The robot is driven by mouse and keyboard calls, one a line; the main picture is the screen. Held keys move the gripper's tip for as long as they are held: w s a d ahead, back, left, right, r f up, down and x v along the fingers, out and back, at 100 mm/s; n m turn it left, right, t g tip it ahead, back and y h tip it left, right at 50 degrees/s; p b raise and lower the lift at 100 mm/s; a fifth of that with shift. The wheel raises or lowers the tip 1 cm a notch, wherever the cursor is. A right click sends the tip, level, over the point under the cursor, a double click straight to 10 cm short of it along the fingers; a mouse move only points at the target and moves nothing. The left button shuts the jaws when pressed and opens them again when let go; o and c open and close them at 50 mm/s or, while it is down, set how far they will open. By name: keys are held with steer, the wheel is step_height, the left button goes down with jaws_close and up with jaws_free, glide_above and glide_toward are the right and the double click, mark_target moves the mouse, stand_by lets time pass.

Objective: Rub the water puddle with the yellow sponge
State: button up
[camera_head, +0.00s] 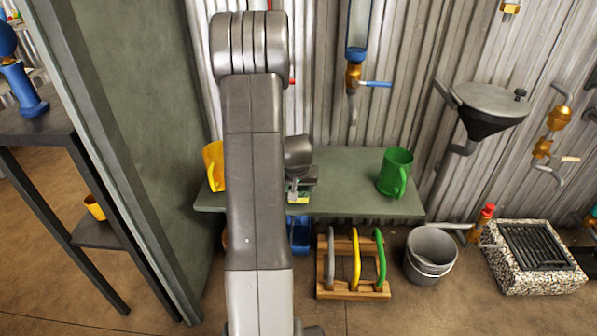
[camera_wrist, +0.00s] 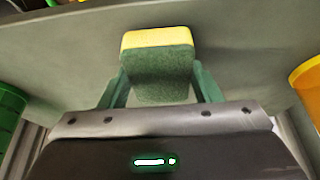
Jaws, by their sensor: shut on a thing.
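The yellow sponge (camera_wrist: 158,40) has a yellow layer and a dark green layer. In the wrist view it sits between the two green fingers of my gripper (camera_wrist: 160,88), which is shut on it. In the head view my gripper (camera_head: 301,188) is low at the grey-green shelf (camera_head: 345,170), between the two mugs, with a bit of yellow showing at its tip. I cannot tell whether the sponge touches the shelf. I cannot make out a water puddle in either view; my arm hides part of the shelf.
A green mug (camera_head: 395,172) stands on the shelf's right part, a yellow mug (camera_head: 213,165) at its left end, partly behind my arm. Below are a wooden rack (camera_head: 352,292) with coloured loops, a grey bucket (camera_head: 430,255) and a speckled grate block (camera_head: 533,258). A green wall panel stands left.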

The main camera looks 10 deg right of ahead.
steer(key=shift+w+r+p, duration=0.1)
steer(key=shift+r+p, duration=1.8)
steer(key=shift+r, duration=1.5)
